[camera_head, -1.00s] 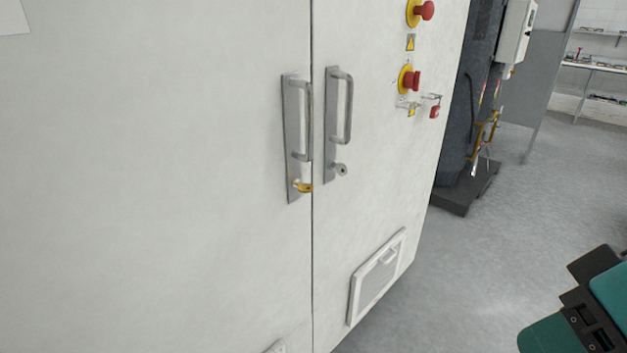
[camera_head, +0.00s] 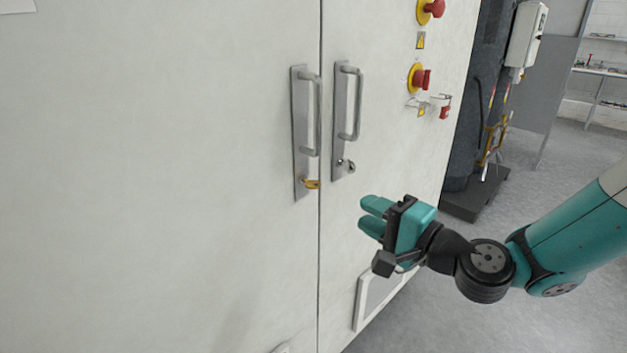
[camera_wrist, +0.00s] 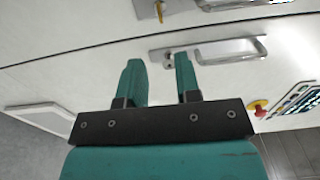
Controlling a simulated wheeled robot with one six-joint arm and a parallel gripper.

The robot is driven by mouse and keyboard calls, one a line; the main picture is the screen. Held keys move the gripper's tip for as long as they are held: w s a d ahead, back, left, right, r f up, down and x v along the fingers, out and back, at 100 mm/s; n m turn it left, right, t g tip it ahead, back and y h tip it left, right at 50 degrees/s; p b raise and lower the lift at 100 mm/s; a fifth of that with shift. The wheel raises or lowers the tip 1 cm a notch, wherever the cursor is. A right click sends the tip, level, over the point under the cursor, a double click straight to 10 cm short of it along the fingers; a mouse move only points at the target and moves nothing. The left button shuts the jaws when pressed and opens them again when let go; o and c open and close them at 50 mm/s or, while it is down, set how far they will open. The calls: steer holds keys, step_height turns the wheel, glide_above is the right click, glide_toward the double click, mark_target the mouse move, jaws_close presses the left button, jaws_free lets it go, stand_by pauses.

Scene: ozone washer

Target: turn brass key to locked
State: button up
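The brass key (camera_head: 311,184) sits in the lock at the lower end of the left door's handle plate (camera_head: 300,140) and sticks out toward the door seam. In the wrist view the brass key (camera_wrist: 159,11) is small at the top edge. My gripper (camera_head: 367,215) is to the right of the key and lower in the head view, in front of the right door, apart from it. The wrist view shows its two teal fingers (camera_wrist: 158,75) spread with an empty gap between them. I cannot read any lock marking.
The right door has its own handle (camera_head: 352,105) and a silver key (camera_head: 350,167) close to my gripper. Red emergency buttons (camera_head: 421,79) and a red tag (camera_head: 444,112) are further right. A vent panel (camera_head: 375,295) is below. The left door's face is clear.

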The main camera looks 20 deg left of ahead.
mark_target(313, 183)
steer(key=p+x, duration=0.4)
steer(key=x, duration=1)
steer(key=shift+c, duration=0.5)
jaws_close()
